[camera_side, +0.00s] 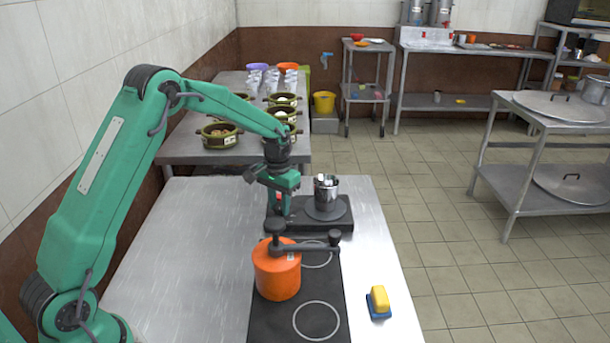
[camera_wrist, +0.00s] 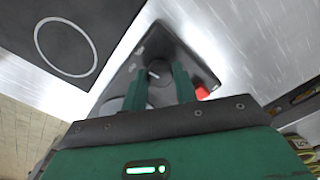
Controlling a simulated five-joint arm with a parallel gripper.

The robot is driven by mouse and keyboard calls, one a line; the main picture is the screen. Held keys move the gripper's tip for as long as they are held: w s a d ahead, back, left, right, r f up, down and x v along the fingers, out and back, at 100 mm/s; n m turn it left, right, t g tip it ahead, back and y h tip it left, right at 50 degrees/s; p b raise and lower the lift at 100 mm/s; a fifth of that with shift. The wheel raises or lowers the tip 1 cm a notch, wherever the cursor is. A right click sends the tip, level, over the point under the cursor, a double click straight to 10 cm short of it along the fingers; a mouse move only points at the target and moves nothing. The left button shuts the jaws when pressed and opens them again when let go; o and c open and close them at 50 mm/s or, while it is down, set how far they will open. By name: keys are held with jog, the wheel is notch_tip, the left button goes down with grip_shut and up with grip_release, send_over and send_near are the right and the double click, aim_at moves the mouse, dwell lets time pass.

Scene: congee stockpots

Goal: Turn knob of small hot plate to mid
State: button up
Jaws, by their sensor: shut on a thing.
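The small hot plate (camera_side: 337,222) is a black slab with a round heating disc, on the steel table beyond the larger black cooktop. A metal cup (camera_side: 326,190) stands on the disc. My gripper (camera_side: 284,213) points down over the left part of the hot plate. In the wrist view the hot plate (camera_wrist: 178,47) lies under my gripper (camera_wrist: 158,76), and the dark round knob (camera_wrist: 157,68), with a pale line on it, is between the fingertips. The fingers are shut on the knob. The knob is hidden in the side view.
A yellow and blue sponge (camera_side: 379,302) lies on the right. The left part of the steel table (camera_side: 185,255) is clear.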

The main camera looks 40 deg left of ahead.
aim_at(280, 206)
jog(key=n, duration=0.7)
jog(key=shift+w+r, duration=0.1)
dwell(0.4)
jog(key=o, duration=1)
jog(key=shift+c, duration=0.2)
jog(key=shift+r, duration=3.85)
jog(key=shift+r, duration=0.1)
